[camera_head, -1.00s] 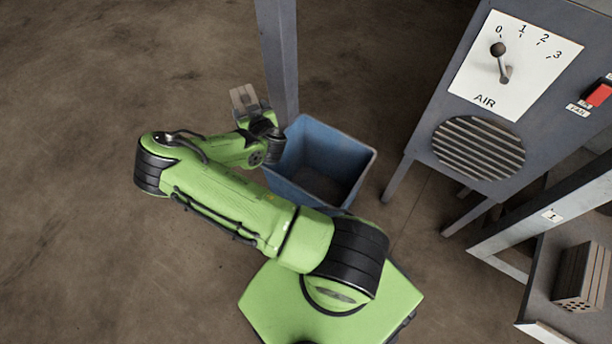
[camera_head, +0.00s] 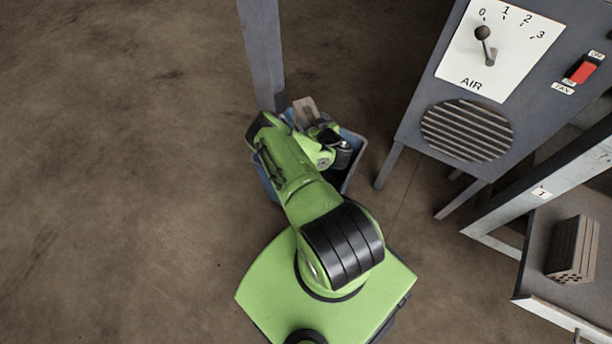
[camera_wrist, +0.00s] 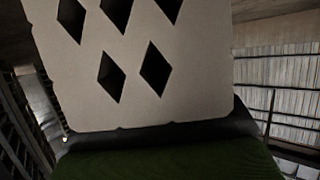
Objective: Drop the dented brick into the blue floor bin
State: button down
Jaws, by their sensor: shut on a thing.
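The brick (camera_head: 305,108) is pale brown-grey and held up at the end of my arm. In the wrist view the brick (camera_wrist: 150,85) fills much of the picture, showing a face with several diamond-shaped holes and small nicks along its lower edge. My gripper (camera_head: 314,121) is shut on it; its fingers are hard to make out. The blue floor bin (camera_head: 356,147) stands on the floor beside a grey post. From the head view my gripper and brick overlap the bin's opening, above its far part. My arm hides most of the bin's inside; the brick's exact height cannot be told.
The grey post (camera_head: 262,55) rises close behind the bin. A grey cabinet (camera_head: 410,135) with an AIR dial (camera_head: 500,40) and a red switch (camera_head: 583,71) stands to the right. A shelf (camera_head: 535,255) at far right bears bricks (camera_head: 572,250). The floor at left is clear.

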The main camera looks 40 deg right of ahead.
notch_tip(320, 180, down, 5)
jog(key=b, duration=0.5)
jog(key=shift+f, duration=0.2)
jog(key=shift+r, duration=0.1)
jog(key=shift+c, duration=1.3)
grip_release()
jog(key=shift+o, duration=1.3)
jog(key=shift+s, duration=0.1)
jog(key=p+v, duration=0.8)
jog(key=v, duration=0.7)
jog(key=shift+s+a+p, duration=0.15)
jog(key=shift+s+p, duration=0.1)
jog(key=shift+p, duration=0.15)
